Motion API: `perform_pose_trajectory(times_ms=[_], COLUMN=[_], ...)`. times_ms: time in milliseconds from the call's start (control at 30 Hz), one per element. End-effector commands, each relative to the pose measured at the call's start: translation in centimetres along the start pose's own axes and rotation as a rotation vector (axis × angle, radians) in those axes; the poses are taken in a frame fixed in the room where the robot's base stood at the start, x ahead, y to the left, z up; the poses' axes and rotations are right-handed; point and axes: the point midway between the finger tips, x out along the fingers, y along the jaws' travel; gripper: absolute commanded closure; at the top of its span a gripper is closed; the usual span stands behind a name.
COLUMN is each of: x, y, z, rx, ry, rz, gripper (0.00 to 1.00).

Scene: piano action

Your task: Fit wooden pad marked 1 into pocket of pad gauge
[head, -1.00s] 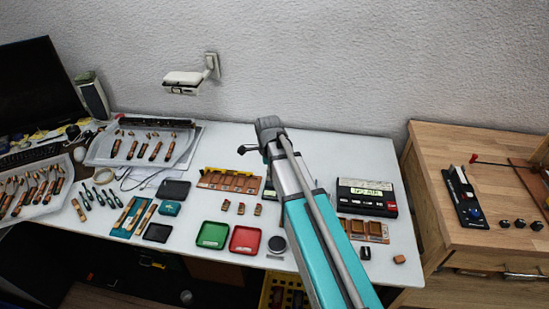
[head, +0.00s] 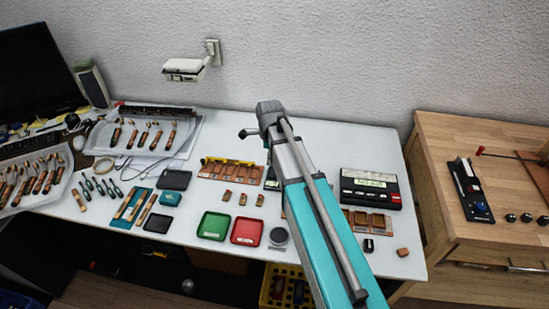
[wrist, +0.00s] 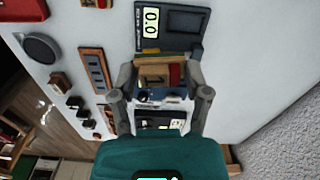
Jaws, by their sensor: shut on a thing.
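My gripper (wrist: 162,82) is shut on a small wooden pad (wrist: 154,76) with a red part at its right side. What seems to be a mark shows on the pad's face, too small to read surely. A dark unit with a display reading 0.0 (wrist: 151,22) lies just beyond the pad in the wrist view and seems to be the pad gauge. I cannot make out its pocket surely, nor whether the pad touches it. In the head view my arm hides the gripper, the held pad and most of this unit.
Three small blocks (head: 242,199) stand in front of a wooden slotted tray (head: 232,171). Green (head: 214,226) and red (head: 247,232) trays and a dark disc (head: 279,236) lie near the front edge. A black device with a display (head: 371,187) and another slotted tray (head: 367,222) are at right.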

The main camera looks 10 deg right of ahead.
Motion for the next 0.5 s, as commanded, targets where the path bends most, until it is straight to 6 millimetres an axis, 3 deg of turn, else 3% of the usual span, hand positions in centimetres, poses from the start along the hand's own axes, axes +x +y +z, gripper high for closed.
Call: perform_pose_trajectory(times_ms=[300, 500], x=[3.7, 4.7], y=[-2.9, -3.9], z=[-0.6, -0.9], rx=[0.089, 0.129], ry=[0.000, 0.001], rz=[0.000, 0.000], gripper=[0.62, 0.62])
